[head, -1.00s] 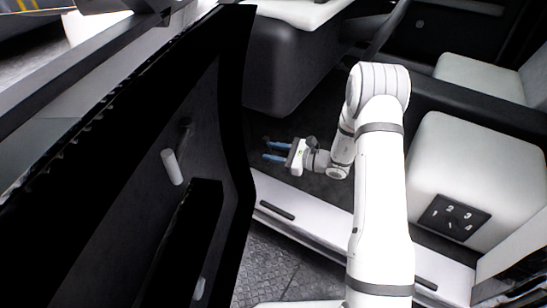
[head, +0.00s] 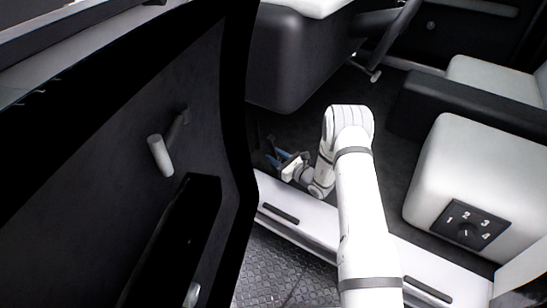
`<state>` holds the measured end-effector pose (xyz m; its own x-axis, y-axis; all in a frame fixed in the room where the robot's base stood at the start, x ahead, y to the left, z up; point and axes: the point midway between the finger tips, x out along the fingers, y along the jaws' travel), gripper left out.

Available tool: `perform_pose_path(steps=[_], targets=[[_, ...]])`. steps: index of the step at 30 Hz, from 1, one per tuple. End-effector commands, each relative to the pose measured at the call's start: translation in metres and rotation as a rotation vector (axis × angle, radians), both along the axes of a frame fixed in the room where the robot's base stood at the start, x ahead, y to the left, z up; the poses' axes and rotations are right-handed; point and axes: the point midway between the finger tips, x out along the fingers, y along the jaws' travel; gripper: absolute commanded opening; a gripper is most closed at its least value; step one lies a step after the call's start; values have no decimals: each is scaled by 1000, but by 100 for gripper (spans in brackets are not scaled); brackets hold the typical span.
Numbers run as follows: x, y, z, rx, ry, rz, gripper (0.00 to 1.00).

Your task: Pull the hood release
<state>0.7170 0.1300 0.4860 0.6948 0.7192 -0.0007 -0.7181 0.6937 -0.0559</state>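The fingers point left, toward the dark side panel. They are small and partly in shadow, so whether they are apart or closed on something is unclear. I cannot make out the hood release; it may be hidden in the dark beside the fingers.
The open door (head: 95,150) with its crank handle (head: 160,155) fills the left. The white door sill (head: 310,219) runs below my arm. The dark dashboard end (head: 290,60) is above the gripper.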

Motion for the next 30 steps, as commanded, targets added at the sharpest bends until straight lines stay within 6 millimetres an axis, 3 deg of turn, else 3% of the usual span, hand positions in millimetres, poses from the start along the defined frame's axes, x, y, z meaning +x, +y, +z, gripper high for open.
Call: perform_pose_path(steps=[10,22,30], targets=[[4,3,1,1,-1,-1,32],[4,2,0,0,0,-3,0],[4,1,1,0,-2,-5,0]])
